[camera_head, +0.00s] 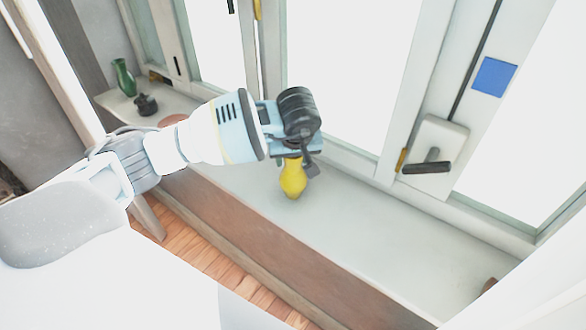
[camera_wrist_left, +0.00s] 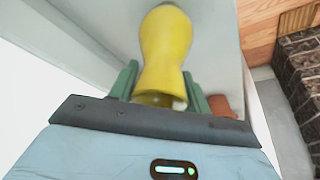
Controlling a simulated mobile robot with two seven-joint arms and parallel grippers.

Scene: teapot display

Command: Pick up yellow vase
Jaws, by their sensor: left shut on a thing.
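The yellow vase (camera_head: 293,180) is below my left gripper (camera_head: 300,160) in the head view, over the pale window sill. In the left wrist view the vase (camera_wrist_left: 166,52) is between the two green fingers of my left gripper (camera_wrist_left: 158,88), with its open mouth toward the gripper. The left gripper is shut on the vase near its neck. In the head view the gripper hides the top of the vase. I cannot tell whether its base touches the sill. My right gripper is not in view.
A window handle (camera_head: 427,167) sticks out at the right. A green vase (camera_head: 124,77) and a dark small teapot (camera_head: 146,104) stand at the far left. The wooden floor (camera_head: 205,255) lies below.

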